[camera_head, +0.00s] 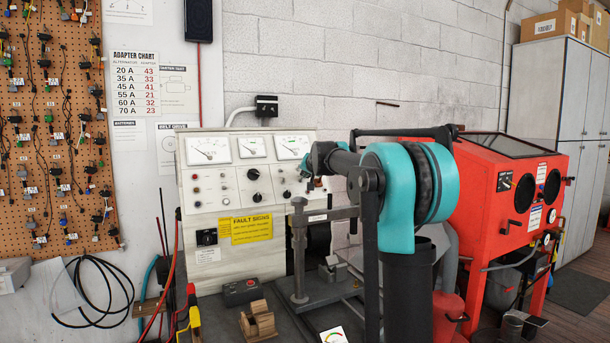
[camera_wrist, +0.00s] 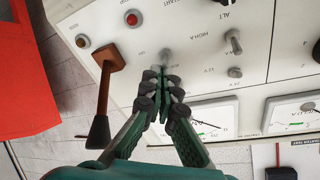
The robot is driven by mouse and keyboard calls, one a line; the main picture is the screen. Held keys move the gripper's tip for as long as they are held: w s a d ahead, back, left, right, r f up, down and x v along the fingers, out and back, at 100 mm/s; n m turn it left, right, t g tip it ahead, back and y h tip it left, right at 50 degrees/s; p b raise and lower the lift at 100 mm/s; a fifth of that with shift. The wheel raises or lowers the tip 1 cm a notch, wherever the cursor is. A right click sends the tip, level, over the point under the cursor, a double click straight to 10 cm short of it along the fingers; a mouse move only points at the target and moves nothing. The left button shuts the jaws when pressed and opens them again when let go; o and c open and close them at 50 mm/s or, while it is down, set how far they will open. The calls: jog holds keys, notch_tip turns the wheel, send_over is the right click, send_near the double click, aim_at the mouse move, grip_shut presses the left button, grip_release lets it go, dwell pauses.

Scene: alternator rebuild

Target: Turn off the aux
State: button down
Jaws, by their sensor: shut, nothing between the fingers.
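The cream test bench panel (camera_head: 208,260) stands behind my arm in the head view, with meters, knobs and small switches. My gripper (camera_head: 316,184) is at the right part of its face, below the right meter. In the wrist view, which shows the panel upside down, my gripper (camera_wrist: 161,75) is shut and empty. Its fingertips are right by a small metal toggle (camera_wrist: 166,56), whose label is partly hidden and looks like AUX. I cannot tell whether they touch it or which way it is set. Another metal toggle (camera_wrist: 234,42) is to its right.
Meters (camera_wrist: 210,115) are close below. In the head view, a metal clamp stand (camera_head: 299,240) rises under my gripper. A red cabinet (camera_head: 485,205) stands at right.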

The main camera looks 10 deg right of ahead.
jog(key=shift+s+f, duration=0.1)
jog(key=shift+f, duration=0.15)
jog(key=shift+s+d, duration=0.1)
jog(key=shift+s, duration=0.1)
jog(key=shift+s+d+f, duration=0.15)
jog(key=shift+s+f, duration=0.15)
jog(key=shift+s, duration=0.25)
jog(key=v, duration=1.2)
dwell(0.4)
